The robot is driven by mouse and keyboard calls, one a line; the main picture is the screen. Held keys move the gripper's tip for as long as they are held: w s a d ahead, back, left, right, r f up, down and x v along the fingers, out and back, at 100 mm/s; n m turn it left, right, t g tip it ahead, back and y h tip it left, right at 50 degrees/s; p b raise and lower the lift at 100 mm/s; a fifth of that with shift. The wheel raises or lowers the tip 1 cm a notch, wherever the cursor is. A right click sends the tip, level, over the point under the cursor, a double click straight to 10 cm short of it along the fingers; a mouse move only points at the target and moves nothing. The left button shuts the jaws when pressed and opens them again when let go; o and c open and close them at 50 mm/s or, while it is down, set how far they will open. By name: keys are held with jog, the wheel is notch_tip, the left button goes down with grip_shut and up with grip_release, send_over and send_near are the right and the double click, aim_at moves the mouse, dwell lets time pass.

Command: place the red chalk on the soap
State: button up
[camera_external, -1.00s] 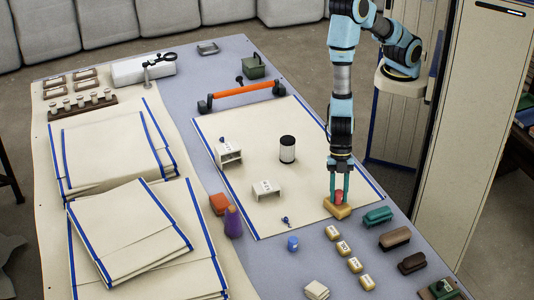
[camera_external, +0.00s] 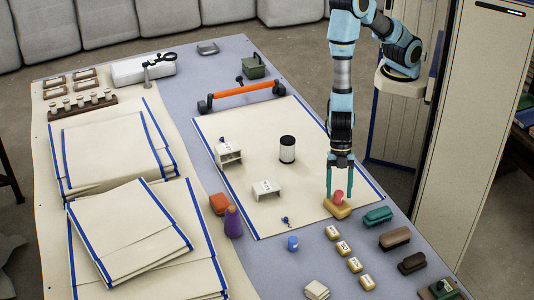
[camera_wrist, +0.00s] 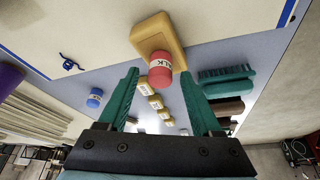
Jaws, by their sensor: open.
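The red chalk (camera_external: 339,196) is a short red cylinder with a white label. It stands on the yellow soap block (camera_external: 337,208) near the right edge of the cream cloth. In the wrist view the red chalk (camera_wrist: 160,72) rests on the soap (camera_wrist: 157,38). My gripper (camera_external: 339,184) is right over the soap, pointing down. Its two teal fingers are apart, with the chalk between or just beyond the fingertips (camera_wrist: 160,80) in the wrist view and a gap to each side.
A teal brush (camera_external: 378,216) and brown brushes (camera_external: 395,238) lie right of the soap. Several small labelled yellow blocks (camera_external: 344,247) form a row in front. A blue chalk (camera_external: 293,243) stands nearby. A black-and-white canister (camera_external: 287,149) stands on the cloth.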

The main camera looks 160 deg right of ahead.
jog(key=v, duration=1.1)
jog(key=s+a+r+m+g+h, duration=0.1)
jog(key=s+a+r+m, duration=0.1)
jog(key=s+r, duration=0.3)
jog(key=s+a+r+m+g+h, duration=0.1)
jog(key=s+a+r+m, duration=0.2)
jog(key=s, duration=0.5)
jog(key=shift+a+r+m+g+p, duration=0.3)
jog(key=shift+a+r, duration=0.6)
jog(key=shift+r, duration=0.05)
